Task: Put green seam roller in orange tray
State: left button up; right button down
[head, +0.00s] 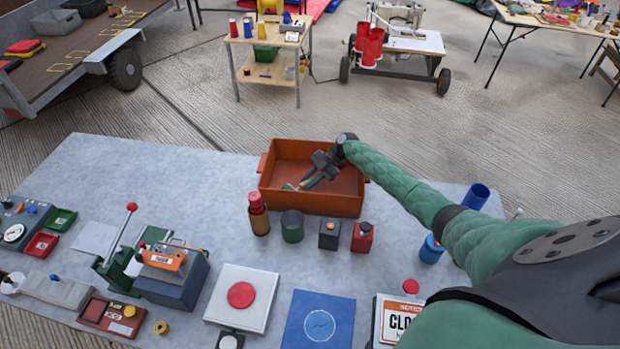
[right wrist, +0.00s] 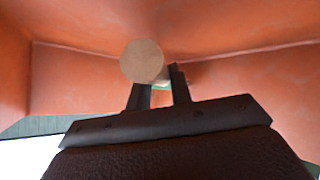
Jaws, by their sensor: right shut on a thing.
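The orange tray (head: 325,203) stands at the back of the grey table, open side up. My right gripper (head: 308,183) reaches down inside it and is shut on the green seam roller. In the head view only a small green and pale part of the roller (head: 289,187) shows by the fingertips. In the right wrist view, a round beige end (right wrist: 142,62) of the held thing shows at the fingers (right wrist: 160,90), with orange walls around. Whether the roller touches the tray floor is unclear. My left gripper is out of view.
In front of the tray stand a red-topped bottle (head: 258,215), a dark green cup (head: 292,226), a black container (head: 329,235) and a red container (head: 362,237). A blue cylinder (head: 476,197) is to the right. Panels and a press cover the near and left table.

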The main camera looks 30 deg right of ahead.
jog(key=shift+f+b, duration=0.5)
jog(key=shift+f, duration=0.1)
jog(key=c, duration=1.3)
grip_release()
jog(key=shift+o, duration=0.2)
jog(key=shift+r, duration=0.1)
